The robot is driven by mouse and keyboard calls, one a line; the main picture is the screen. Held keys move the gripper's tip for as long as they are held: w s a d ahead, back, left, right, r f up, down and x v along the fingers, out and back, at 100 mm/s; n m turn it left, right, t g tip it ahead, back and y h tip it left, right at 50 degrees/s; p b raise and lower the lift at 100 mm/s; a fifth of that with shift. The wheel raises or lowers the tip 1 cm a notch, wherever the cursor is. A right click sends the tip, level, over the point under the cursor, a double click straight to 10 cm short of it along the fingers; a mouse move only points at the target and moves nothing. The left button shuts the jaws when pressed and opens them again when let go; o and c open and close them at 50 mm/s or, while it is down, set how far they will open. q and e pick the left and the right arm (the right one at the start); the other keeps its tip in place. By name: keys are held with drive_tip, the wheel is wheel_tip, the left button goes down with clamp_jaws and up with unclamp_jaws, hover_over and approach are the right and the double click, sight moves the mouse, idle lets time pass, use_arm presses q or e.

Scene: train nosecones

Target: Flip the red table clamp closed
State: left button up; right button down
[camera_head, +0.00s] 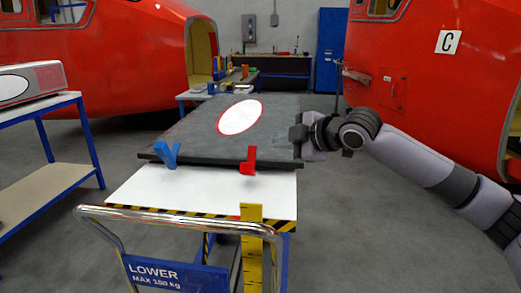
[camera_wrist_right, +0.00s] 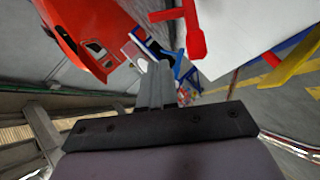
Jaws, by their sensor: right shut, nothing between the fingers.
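The red table clamp (camera_head: 249,161) sits at the front edge of the dark grey panel (camera_head: 190,146), right of centre. One red part stands upright and a shorter one points left; I cannot tell if it is fully open. In the right wrist view the red clamp (camera_wrist_right: 194,32) shows above and right of the fingers, apart from them. My right gripper (camera_head: 297,133) is at the panel's right edge, to the right of and beyond the clamp. Its fingers (camera_wrist_right: 155,84) are shut and empty. My left gripper is not in view.
A blue V-shaped clamp (camera_head: 167,155) sits left on the same edge. The panel lies on a white-topped cart (camera_head: 200,196) with a chrome handle (camera_head: 180,222) and yellow upright (camera_head: 252,245) in front. A blue-framed table (camera_head: 45,110) stands left. Floor right of the cart is clear.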

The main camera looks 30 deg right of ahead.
approach(252, 150)
drive_tip(key=w+a, duration=0.2)
drive_tip(key=a, duration=0.2)
drive_tip(key=shift+w+d+f, duration=0.6)
drive_tip(key=shift+w+f, duration=0.05)
drive_tip(key=shift+w, duration=0.1)
drive_tip(key=shift+w+d+f, duration=0.6)
drive_tip(key=shift+w+f, duration=0.05)
drive_tip(key=shift+w, duration=0.15)
drive_tip(key=shift+p, duration=0.3)
drive_tip(key=shift+w+r+p, duration=0.1)
drive_tip(key=shift+r+p, duration=0.05)
drive_tip(key=shift+p, duration=0.25)
drive_tip(key=shift+d, duration=0.1)
drive_tip(key=shift+w+p, duration=0.1)
drive_tip(key=shift+p, duration=0.25)
